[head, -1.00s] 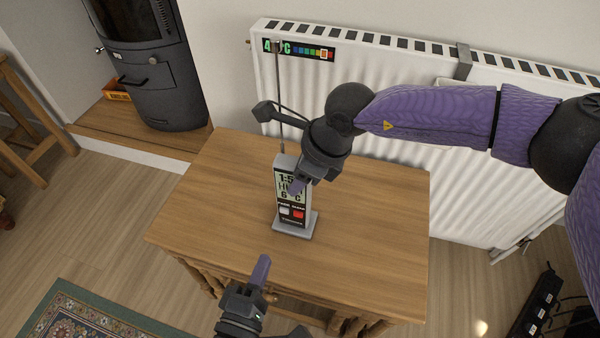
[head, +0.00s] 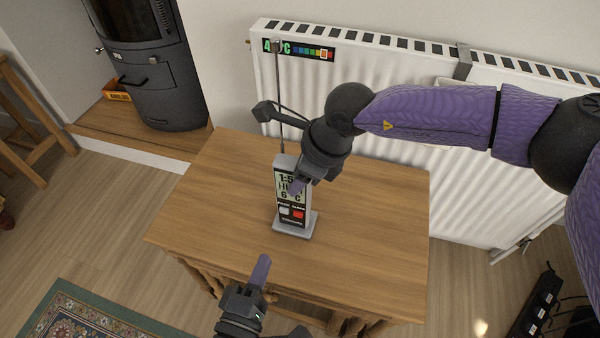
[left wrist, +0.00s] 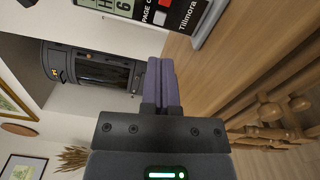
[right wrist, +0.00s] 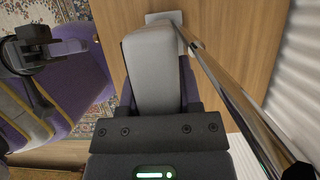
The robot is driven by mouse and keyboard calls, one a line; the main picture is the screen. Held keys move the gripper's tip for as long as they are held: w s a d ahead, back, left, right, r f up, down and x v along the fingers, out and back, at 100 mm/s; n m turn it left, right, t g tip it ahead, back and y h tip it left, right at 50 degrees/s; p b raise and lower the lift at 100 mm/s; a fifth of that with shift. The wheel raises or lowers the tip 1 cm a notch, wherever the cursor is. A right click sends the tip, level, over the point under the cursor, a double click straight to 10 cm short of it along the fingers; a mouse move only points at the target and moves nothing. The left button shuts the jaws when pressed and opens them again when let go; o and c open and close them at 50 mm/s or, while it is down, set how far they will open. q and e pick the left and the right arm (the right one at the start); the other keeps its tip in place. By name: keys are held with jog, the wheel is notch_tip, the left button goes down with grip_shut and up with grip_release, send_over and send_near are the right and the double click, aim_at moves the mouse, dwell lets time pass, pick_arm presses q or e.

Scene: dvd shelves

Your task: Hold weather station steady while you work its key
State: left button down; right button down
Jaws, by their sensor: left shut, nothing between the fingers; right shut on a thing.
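The weather station (head: 292,193) stands upright on the wooden table, with a screen, a pale key (head: 285,210) and a red key (head: 298,214) on its front, and an antenna rising behind it. My right gripper (head: 296,186) is shut on its upper body. The right wrist view shows the grey housing (right wrist: 152,70) between the fingers. My left gripper (head: 262,262) is shut and empty, in front of the table's near edge, apart from the station. The left wrist view shows its closed fingers (left wrist: 160,82) and, at the top, the station's front (left wrist: 160,12).
The table top (head: 370,230) is clear around the station. A white radiator (head: 400,75) with a thermometer strip (head: 300,50) is behind it. A dark stove (head: 150,75) stands at the back left. A power strip (head: 540,305) lies on the floor at right.

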dwell(0.4)
pick_arm(q)
jog(key=shift+w+a+m+g+h, duration=0.15)
jog(key=shift+w+m+g+h, duration=0.4)
jog(key=shift+m+g+h, duration=0.2)
jog(key=shift+w+a+r+m+g+h, duration=0.1)
jog(key=shift+w+m+g+h, duration=0.15)
jog(key=shift+m+g+h, duration=0.55)
jog(key=m+g, duration=0.2)
jog(key=g, duration=0.1)
jog(key=shift+s, duration=0.2)
jog(key=g, duration=0.1)
jog(key=s+m+g, duration=0.1)
jog(key=g, duration=0.1)
jog(key=s+m+g, duration=0.1)
jog(key=shift+a+r+h, duration=0.15)
jog(key=shift+a+h, duration=0.1)
jog(key=shift+a, duration=0.05)
send_near(296, 219)
jog(key=shift+x, duration=1.9)
jog(key=shift+w+d, duration=0.1)
